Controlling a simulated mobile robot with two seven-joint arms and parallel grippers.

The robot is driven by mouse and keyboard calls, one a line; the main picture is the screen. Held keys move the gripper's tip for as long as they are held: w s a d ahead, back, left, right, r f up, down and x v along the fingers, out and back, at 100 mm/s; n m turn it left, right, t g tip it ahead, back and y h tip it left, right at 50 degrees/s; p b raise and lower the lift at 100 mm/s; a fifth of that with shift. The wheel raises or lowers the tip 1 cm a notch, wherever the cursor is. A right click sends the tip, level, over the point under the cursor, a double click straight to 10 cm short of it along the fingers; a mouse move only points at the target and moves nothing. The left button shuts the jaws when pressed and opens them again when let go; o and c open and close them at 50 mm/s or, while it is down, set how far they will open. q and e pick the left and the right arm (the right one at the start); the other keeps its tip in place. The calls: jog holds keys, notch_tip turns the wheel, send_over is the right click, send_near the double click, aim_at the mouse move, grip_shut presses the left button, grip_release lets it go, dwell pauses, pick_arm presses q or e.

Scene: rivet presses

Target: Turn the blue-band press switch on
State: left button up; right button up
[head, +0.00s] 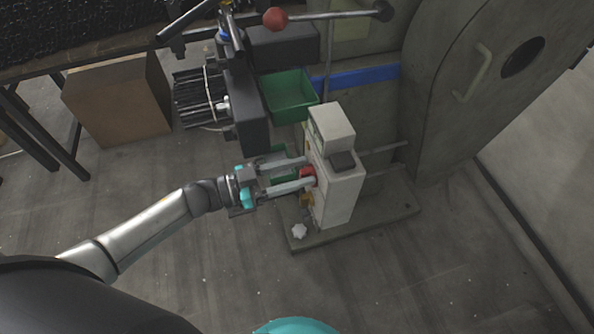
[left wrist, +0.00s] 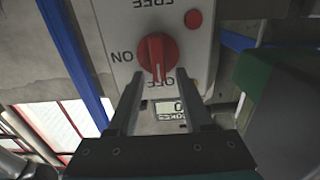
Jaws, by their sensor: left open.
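The press with the blue band (head: 358,77) stands at the back right in the head view. Its pale control box (head: 342,196) carries a red rotary switch (head: 307,176), which also shows in the left wrist view (left wrist: 157,55). The knob's white mark points at the OFF label; the ON label is to its left, and the lettering is upside down. My left gripper (head: 309,171) is open, its fingers reaching to the switch. In the left wrist view the fingertips (left wrist: 161,82) are on either side of the knob's lower end; contact cannot be told. My right gripper is not in view.
A small red button (left wrist: 193,19) is beside the switch, and a small display (left wrist: 170,110) is below it. A green bin (head: 290,95) is behind the gripper. A brown box (head: 118,100) stands at the left. The floor in front is mostly clear.

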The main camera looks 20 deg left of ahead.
pick_arm(q)
jog(key=shift+c, duration=0.2)
grip_shut()
